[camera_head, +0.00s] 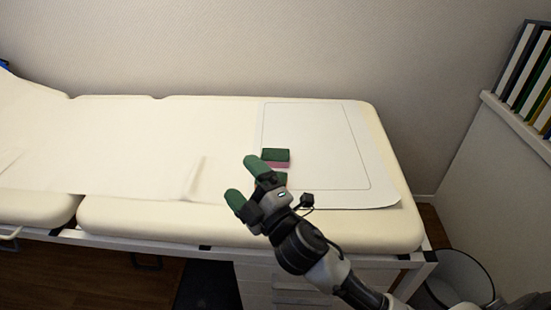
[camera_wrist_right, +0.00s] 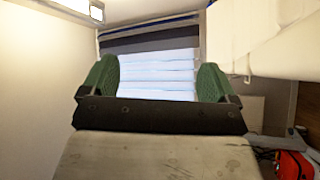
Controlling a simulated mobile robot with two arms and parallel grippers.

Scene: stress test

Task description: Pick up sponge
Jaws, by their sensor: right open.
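A sponge (camera_head: 276,155), dark green on top with a pink side, lies on the padded couch (camera_head: 230,222). It is on the white sheet area with a thin drawn outline. A second small green patch (camera_head: 280,179) shows just in front of it, partly hidden by my right gripper; I cannot tell what it is. My right gripper (camera_head: 241,177) has green fingertips and is open and empty, left of and nearer than the sponge. In the right wrist view its two green fingers (camera_wrist_right: 158,75) stand wide apart with nothing held. The sponge does not show there. My left gripper is not in view.
Binders (camera_head: 525,75) stand on a ledge at the right. A bin (camera_head: 460,278) stands on the floor at the lower right. White drawers (camera_head: 300,284) are under the couch. A wall runs behind it. The couch top left of the gripper is clear.

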